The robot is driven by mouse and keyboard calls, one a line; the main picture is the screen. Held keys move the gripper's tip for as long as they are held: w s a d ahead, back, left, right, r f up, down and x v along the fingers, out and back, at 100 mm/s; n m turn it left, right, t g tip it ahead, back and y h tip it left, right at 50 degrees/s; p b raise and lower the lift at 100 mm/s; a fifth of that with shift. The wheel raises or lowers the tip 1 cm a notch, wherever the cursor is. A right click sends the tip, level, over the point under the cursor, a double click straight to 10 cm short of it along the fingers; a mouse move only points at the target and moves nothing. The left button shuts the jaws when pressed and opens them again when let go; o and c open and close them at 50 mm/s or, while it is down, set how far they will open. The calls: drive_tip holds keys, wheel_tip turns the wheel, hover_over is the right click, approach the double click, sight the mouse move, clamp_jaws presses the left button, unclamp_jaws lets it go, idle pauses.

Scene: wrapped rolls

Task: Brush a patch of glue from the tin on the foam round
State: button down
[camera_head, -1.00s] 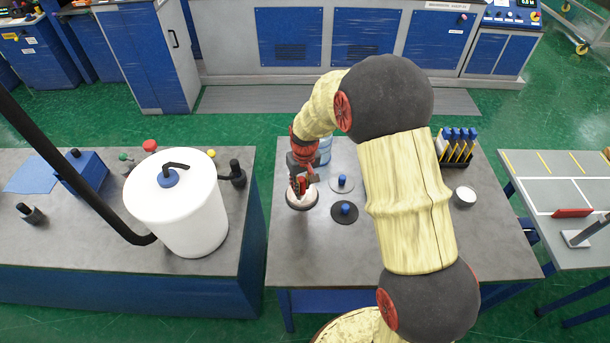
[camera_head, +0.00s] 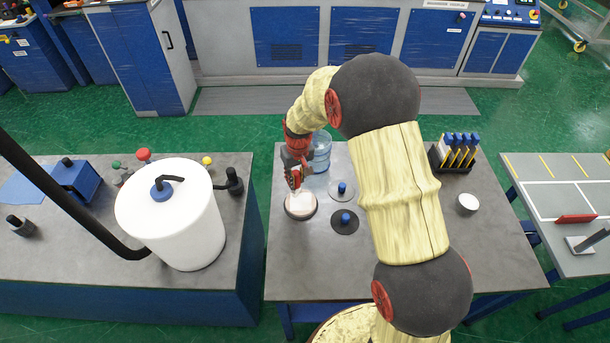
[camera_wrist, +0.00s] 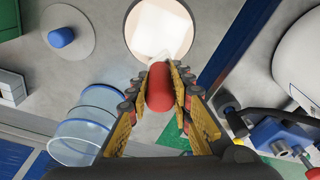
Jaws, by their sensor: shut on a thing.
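My gripper (camera_head: 294,180) is shut on a red handle (camera_wrist: 159,88), which I take to be the brush. A pale round with a thin dark rim (camera_head: 300,206) lies on the near table's left edge, just below my gripper in the head view. It also shows ahead of the fingers in the wrist view (camera_wrist: 185,47), with a pale squarish patch inside. I cannot tell whether this is the foam round or the open tin, or whether the handle's far end touches it. A small white-topped pot (camera_head: 467,204) stands at the right.
A light disc (camera_head: 335,194) and a dark disc (camera_head: 345,229), each with a blue knob, lie right of the pale round. A clear blue container (camera_head: 322,152) stands behind. A rack (camera_head: 453,157) stands at the back right. A large white tank (camera_head: 175,225) is on the left bench.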

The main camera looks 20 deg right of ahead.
sight(296, 172)
drive_tip(key=shift+w+d+r+p, duration=0.2)
drive_tip(key=shift+w+r+p, duration=0.3)
drive_tip(key=shift+r, duration=0.4)
drive_tip(key=shift+s+a+r+p, duration=0.1)
drive_tip(key=shift+s+r+p, duration=0.1)
drive_tip(key=shift+r, duration=0.3)
drive_tip(key=shift+s+a+r+p, duration=0.1)
drive_tip(key=shift+s+r+p, duration=0.1)
drive_tip(key=shift+r, duration=0.25)
drive_tip(key=shift+w+d+r+p, duration=0.15)
drive_tip(key=shift+w+r+p, duration=0.1)
drive_tip(key=shift+r+p, duration=0.25)
drive_tip(key=shift+s+r+p, duration=0.15)
drive_tip(key=shift+r+p, duration=0.2)
drive_tip(key=shift+r, duration=0.55)
drive_tip(key=shift+r+p, duration=0.35)
drive_tip(key=shift+r, duration=0.4)
